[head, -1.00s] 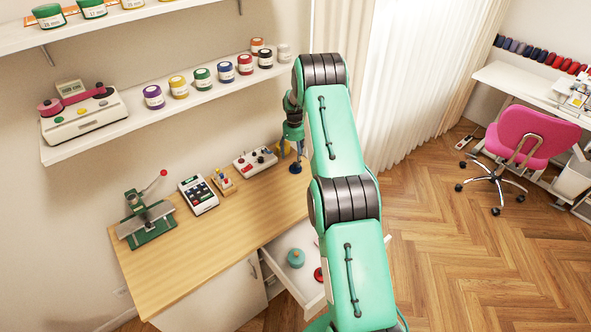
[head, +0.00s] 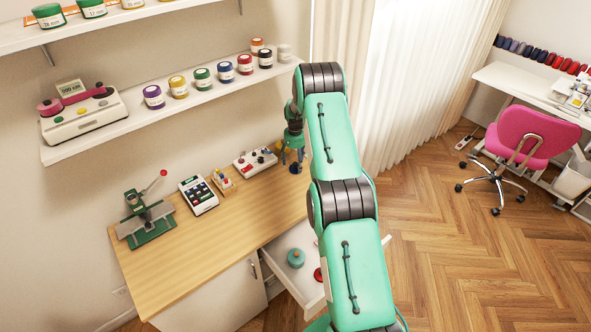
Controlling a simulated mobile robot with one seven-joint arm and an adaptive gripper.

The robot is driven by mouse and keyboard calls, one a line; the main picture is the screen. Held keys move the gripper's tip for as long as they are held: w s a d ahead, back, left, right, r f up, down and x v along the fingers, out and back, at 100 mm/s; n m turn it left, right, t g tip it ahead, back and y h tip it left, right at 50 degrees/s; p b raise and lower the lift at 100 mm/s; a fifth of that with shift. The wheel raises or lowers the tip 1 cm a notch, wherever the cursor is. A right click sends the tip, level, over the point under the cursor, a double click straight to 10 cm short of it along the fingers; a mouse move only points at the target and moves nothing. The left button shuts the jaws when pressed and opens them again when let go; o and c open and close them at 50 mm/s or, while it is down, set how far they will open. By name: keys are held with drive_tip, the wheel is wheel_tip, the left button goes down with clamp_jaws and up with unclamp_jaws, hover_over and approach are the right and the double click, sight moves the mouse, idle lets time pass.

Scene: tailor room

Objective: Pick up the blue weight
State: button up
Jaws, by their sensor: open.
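The blue weight (head: 296,168) is a small dark blue piece standing at the far right end of the wooden desk, partly hidden by my gripper and arm. My gripper (head: 292,156) points down just above it, with its fingers spread. The fingers are small in this view, and I cannot tell whether they touch the weight. Nothing is visibly held.
A control box with knobs (head: 255,160), a small wooden block holder (head: 223,181), a calculator-like device (head: 198,195) and a green press (head: 148,222) stand along the desk. An open drawer (head: 280,247) holds a teal and a red piece. A shelf (head: 190,105) with jars hangs above.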

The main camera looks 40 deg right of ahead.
drive_tip(key=shift+f, duration=1.15)
drive_tip(key=c, duration=1.6)
